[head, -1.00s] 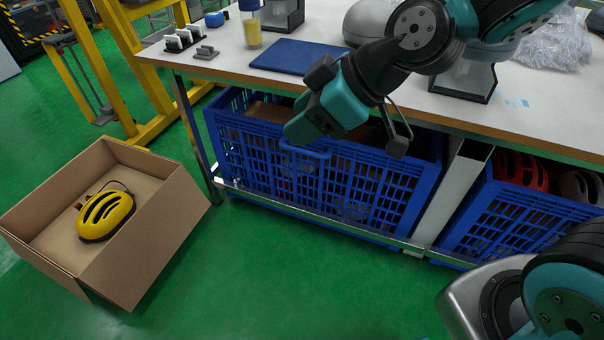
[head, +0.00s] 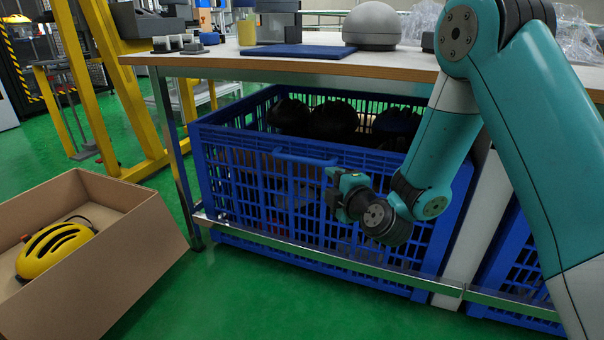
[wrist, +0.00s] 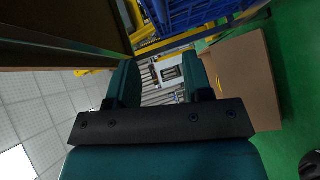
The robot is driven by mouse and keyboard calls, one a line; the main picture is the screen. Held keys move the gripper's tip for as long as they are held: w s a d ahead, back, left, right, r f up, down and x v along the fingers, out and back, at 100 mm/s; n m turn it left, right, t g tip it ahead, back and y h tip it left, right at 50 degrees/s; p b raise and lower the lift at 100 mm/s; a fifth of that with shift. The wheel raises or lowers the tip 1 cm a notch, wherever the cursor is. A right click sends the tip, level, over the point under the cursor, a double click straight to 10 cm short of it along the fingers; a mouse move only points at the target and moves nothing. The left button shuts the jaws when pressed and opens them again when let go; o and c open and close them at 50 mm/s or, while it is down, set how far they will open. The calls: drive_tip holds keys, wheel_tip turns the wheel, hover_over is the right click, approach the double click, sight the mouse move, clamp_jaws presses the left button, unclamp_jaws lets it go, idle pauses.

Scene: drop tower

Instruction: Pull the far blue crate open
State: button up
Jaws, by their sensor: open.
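The far blue crate (head: 240,145) stands under the workbench in the head view. It is a slatted crate, open at the top, with several dark rounded objects (head: 330,118) inside. A blue handle bar (head: 300,158) is on the upper part of its front wall. My gripper (head: 337,188) is in front of that wall, just right of and a little below the handle. My forearm hides the wall's right part. In the wrist view my gripper (wrist: 158,82) has its two fingers apart with nothing between them. A blue slatted part (wrist: 190,14) shows at the top there.
A metal rail (head: 300,247) runs low across the crate's front. Another blue crate (head: 515,255) is partly hidden at right. A cardboard box (head: 110,245) with a yellow helmet (head: 52,248) stands at left. The workbench top (head: 370,62) is above. Green floor is clear in front.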

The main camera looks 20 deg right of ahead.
drive_tip(key=w+p, duration=0.1)
drive_tip(key=p, duration=1.3)
approach(302, 161)
drive_tip(key=x, duration=0.2)
drive_tip(key=b+x, duration=0.1)
drive_tip(key=x, duration=0.6)
drive_tip(key=shift+f, duration=0.1)
drive_tip(key=shift+w+a+b, duration=0.15)
drive_tip(key=shift+w+b, duration=0.15)
drive_tip(key=shift+w, duration=0.35)
clamp_jaws()
